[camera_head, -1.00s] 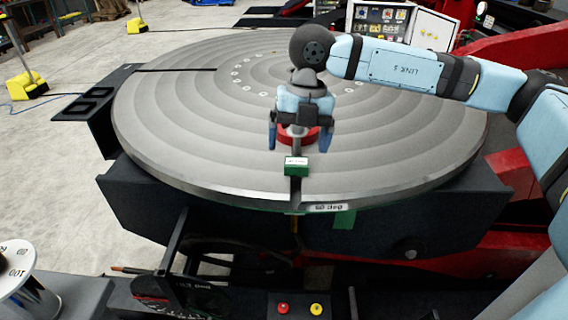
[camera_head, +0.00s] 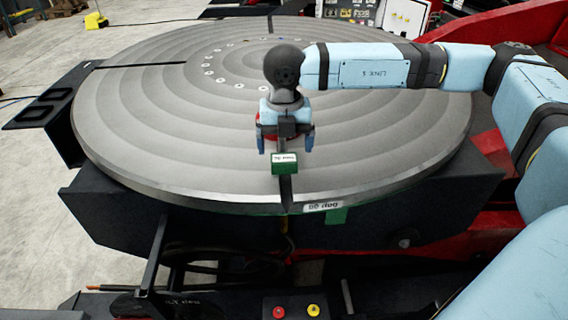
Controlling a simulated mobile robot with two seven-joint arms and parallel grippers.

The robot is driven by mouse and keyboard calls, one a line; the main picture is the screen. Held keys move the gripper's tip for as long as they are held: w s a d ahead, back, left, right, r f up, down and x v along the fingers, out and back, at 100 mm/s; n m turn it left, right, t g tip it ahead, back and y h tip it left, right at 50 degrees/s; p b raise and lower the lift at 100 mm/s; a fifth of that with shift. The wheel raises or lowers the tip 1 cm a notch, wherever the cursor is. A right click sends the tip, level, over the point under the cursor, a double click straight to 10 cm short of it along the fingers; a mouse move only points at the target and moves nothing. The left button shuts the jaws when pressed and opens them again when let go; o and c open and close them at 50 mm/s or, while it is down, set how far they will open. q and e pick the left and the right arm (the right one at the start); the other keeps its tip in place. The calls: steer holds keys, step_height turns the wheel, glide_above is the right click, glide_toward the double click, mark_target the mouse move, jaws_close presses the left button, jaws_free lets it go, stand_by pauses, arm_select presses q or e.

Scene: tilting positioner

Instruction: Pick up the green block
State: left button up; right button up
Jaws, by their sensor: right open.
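The green block (camera_head: 285,168) has a white label on its top. It sits near the front rim of the round grey turntable (camera_head: 150,140), at the dark radial slot. My right gripper (camera_head: 285,145) is open and points down, its two blue fingers apart, just behind the block in the picture. The block appears to be outside the fingers; whether they touch it cannot be told. A red round object (camera_head: 322,117) is mostly hidden behind my right gripper. My left gripper is not in view.
A green tab (camera_head: 337,215) and a white degree label (camera_head: 323,206) are at the turntable's front edge. Red and yellow buttons (camera_head: 279,312) are below. A dark slotted bracket (camera_head: 50,105) stands at left. The turntable's left side is clear.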

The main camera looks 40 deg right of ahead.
mark_target(284, 157)
step_height(284, 157, down, 5)
steer(key=shift+w+r+b, duration=0.1)
steer(key=shift+r+b, duration=0.1)
steer(key=shift+b, duration=0.1)
steer(key=shift+c, duration=0.2)
steer(key=c, duration=1.3)
steer(key=shift+r, duration=0.1)
steer(key=shift+c, duration=0.2)
